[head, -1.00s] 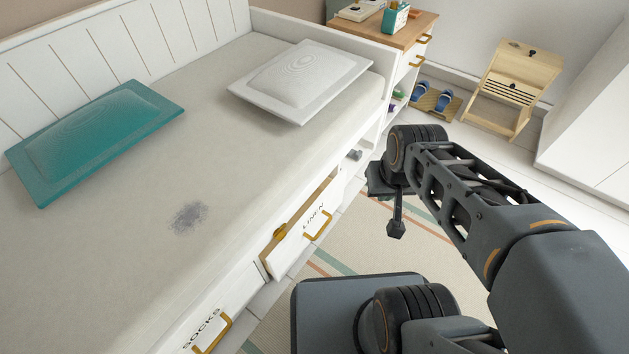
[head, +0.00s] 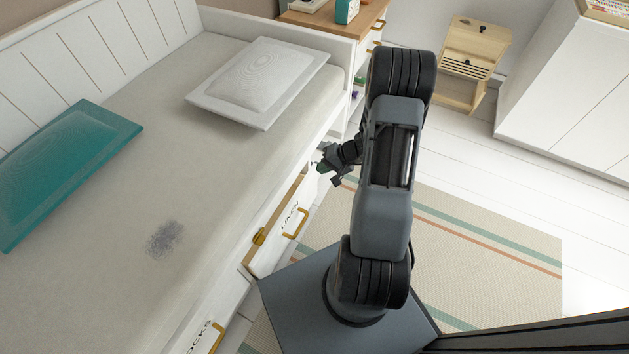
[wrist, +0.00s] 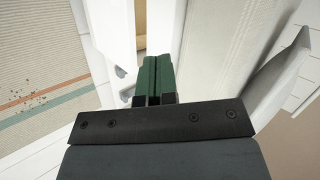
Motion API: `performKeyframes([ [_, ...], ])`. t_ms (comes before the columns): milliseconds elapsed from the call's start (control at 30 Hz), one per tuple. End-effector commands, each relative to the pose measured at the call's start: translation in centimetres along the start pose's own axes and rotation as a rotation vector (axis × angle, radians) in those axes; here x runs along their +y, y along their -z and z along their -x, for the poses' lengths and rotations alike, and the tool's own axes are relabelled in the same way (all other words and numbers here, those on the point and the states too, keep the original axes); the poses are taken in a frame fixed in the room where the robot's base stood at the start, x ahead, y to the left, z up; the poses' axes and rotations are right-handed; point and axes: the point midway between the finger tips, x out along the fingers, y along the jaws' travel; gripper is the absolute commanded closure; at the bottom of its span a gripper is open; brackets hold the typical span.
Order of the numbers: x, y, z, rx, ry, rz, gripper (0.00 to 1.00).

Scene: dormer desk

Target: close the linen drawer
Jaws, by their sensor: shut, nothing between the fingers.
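The linen drawer (head: 272,243) is in the bed's side, labelled LINEN, with a yellow handle (head: 294,222). It stands partly open, its front apart from the bed frame, and its wooden inside shows in the gap. My gripper (head: 322,166) is at the drawer's far end, close to the bed side, partly hidden by my own wrist. In the wrist view, the green fingers (wrist: 159,72) are together and empty. They point toward the gap beside the white drawer front (wrist: 108,32); I cannot tell whether they touch it.
A sock drawer (head: 200,340) is nearer along the bed. A yellow item (head: 258,236) shows in the linen drawer's opening. The mattress (head: 190,190) carries a white pillow (head: 262,82) and a teal pillow (head: 65,170). A striped rug (head: 480,240) covers open floor at right.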

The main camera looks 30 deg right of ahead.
Motion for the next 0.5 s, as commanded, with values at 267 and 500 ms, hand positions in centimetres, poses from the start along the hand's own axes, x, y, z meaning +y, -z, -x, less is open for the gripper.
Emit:
performKeyframes([
  [267,9.9,1.3,-2.3,0.188,0.048,-0.187,1.0],
  [500,13.1,1.3,-3.6,0.247,0.045,-0.235,1.0],
])
